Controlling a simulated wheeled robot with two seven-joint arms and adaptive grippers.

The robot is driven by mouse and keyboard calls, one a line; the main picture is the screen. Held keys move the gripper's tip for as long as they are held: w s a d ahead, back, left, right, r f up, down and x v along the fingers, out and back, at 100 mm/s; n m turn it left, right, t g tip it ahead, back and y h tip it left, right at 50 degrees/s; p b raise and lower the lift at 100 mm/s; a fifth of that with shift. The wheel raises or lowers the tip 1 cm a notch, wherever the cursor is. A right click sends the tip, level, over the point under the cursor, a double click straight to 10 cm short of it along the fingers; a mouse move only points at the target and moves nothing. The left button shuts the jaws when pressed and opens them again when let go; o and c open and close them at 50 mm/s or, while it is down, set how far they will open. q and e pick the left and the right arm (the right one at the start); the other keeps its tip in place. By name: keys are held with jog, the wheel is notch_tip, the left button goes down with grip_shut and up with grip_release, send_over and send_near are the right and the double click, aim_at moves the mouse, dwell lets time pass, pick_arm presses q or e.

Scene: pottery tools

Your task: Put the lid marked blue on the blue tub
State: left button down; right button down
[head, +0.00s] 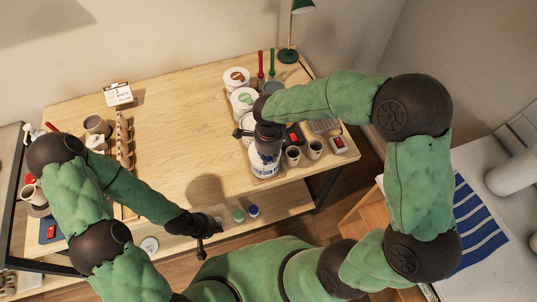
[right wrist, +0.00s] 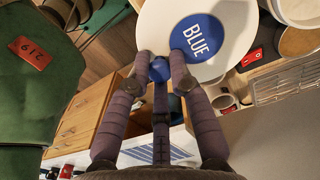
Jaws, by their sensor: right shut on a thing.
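My right gripper (right wrist: 160,68) is shut on the blue knob of a white round lid (right wrist: 228,30) with a blue disc reading BLUE. In the head view my right gripper (head: 266,138) hangs over the right part of the table. A white container with blue markings (head: 264,164) shows just below it; I cannot tell whether this is the blue tub or the held lid. White tubs with a brown mark (head: 236,77) and a green mark (head: 243,98) stand behind. My left gripper (head: 205,226) is off the table's front edge, its jaws unclear.
Two dark cups (head: 293,155) and a device with a red part (head: 338,144) stand to the right of my right gripper. A green lamp (head: 289,55) stands at the back. A wooden rack (head: 125,150) stands at the left. The middle of the table (head: 185,115) is clear.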

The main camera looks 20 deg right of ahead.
jog(key=shift+f, duration=0.15)
jog(key=c, duration=1.1)
grip_release()
jog(key=shift+r, duration=0.3)
notch_tip(320, 180, up, 12)
jog(key=shift+f+p, duration=0.1)
jog(key=shift+p, duration=0.25)
